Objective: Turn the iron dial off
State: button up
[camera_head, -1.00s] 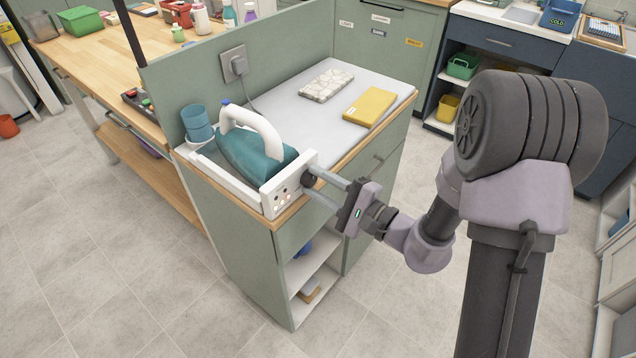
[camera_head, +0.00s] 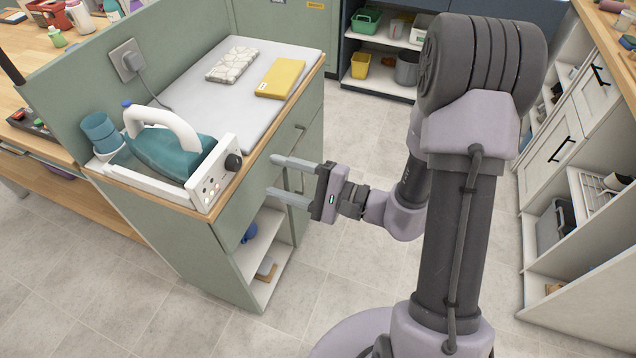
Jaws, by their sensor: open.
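The iron (camera_head: 170,150) has a teal body and a white handle and rests in a white stand (camera_head: 150,184) on the cabinet's near left corner. The black iron dial (camera_head: 233,162) is on the stand's front panel, at its right end, near several small lights (camera_head: 211,187). Which setting the dial is at cannot be read. My gripper (camera_head: 272,177) is open and empty. Its two fingers point left, to the right of the dial and apart from it, in front of the cabinet's side.
A grey ironing pad (camera_head: 210,100) holds a folded patterned cloth (camera_head: 231,64) and a folded yellow cloth (camera_head: 281,78). A teal cup (camera_head: 100,132) stands left of the iron. A wall outlet (camera_head: 127,62) holds the cord's plug. The floor (camera_head: 345,120) beyond my gripper is clear.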

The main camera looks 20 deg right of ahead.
jog(key=p+v, duration=0.1)
jog(key=v, duration=0.7)
jog(key=shift+s+d, duration=0.2)
jog(key=shift+d, duration=0.05)
jog(key=s+a+r+n+g+h, duration=0.3)
jog(key=s+a+r+n+g, duration=0.1)
jog(key=s+a+n+g, duration=0.6)
jog(key=s+d+r+t+h, duration=0.2)
jog(key=d+r+t+h, duration=0.2)
jog(key=d+r+h, duration=0.2)
jog(key=r+h, duration=0.2)
jog(key=h, duration=0.1)
jog(key=shift+s+d+m+t, duration=0.25)
jog(key=shift+d+m+t, duration=0.15)
